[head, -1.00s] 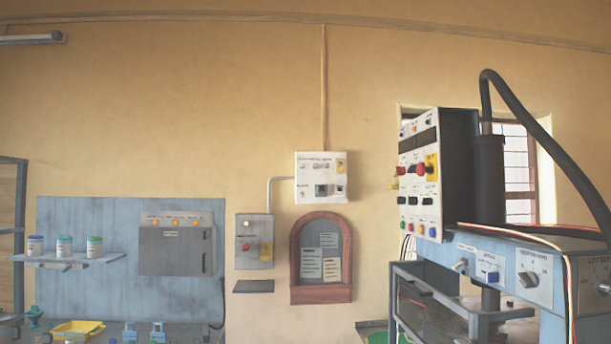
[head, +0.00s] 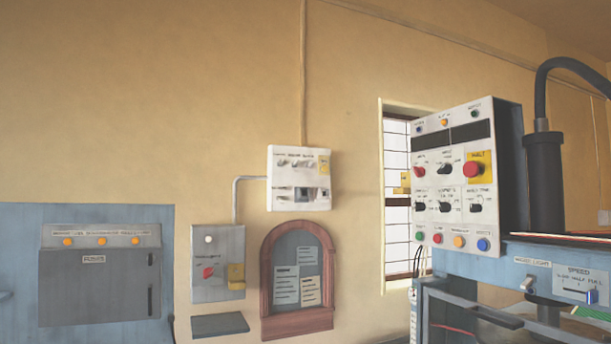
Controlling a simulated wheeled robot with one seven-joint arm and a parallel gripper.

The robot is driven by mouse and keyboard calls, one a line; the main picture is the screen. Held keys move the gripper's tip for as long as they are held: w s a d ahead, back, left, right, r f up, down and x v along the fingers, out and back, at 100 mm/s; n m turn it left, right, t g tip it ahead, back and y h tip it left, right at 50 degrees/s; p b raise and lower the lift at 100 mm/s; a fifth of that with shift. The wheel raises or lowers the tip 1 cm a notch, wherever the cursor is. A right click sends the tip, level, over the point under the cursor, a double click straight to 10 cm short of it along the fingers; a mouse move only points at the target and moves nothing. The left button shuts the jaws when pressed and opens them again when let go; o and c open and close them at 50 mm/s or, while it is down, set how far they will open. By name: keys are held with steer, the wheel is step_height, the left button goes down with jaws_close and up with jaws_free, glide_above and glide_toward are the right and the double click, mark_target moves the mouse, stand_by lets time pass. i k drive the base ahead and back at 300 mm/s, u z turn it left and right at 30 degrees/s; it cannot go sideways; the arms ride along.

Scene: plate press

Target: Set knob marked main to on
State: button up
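The white control panel (head: 455,180) on the press at right carries several knobs. A red knob (head: 419,171) sits at its middle left, with black knobs beside and below it. A large red button (head: 474,170) sits on a yellow plate. On the wall, a grey box (head: 217,262) has a red knob (head: 208,272), a white lamp above it and a yellow tag at its right. Most labels are too small to read, so I cannot tell which knob is marked main. My gripper is not in view.
A white breaker box (head: 298,178) hangs on the wall above an arched notice board (head: 297,280). A grey cabinet (head: 99,275) is at left. The blue press frame (head: 470,270) juts out at lower right, with a speed slider (head: 576,282) on it. A barred window (head: 397,200) is behind.

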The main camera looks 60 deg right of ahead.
mark_target(419, 172)
steer(key=z, duration=2.2)
steer(key=i, duration=1.65)
